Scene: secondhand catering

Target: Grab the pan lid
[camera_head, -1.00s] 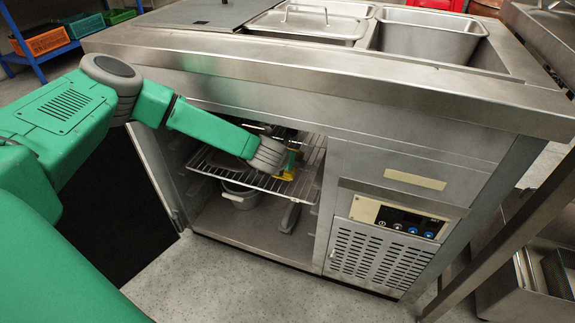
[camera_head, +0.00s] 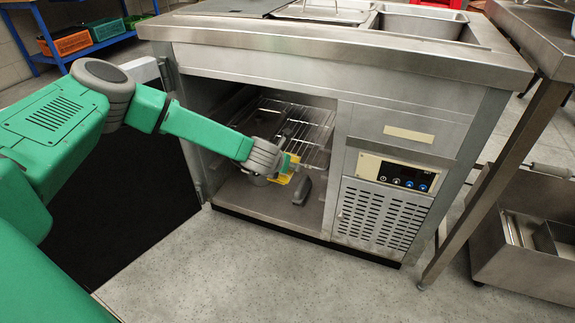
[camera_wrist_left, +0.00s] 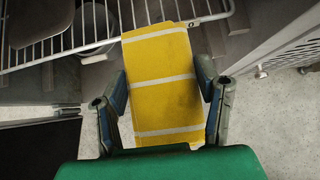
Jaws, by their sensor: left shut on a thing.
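A steel pan lid (camera_head: 318,13) with a bar handle lies on a pan in the counter top at the back, far from my grippers. My left gripper (camera_head: 283,169) is in the open cabinet bay, at the front of the wire shelf. The cloth also shows as a small yellow patch in the head view (camera_head: 283,179). My right gripper is not in view.
The wire shelf (camera_head: 310,125) crosses the bay of the steel counter. A dark grey object (camera_head: 302,190) stands low in the bay. The vented control panel (camera_head: 385,200) bounds the bay on the right. A table leg (camera_head: 490,180) stands farther right.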

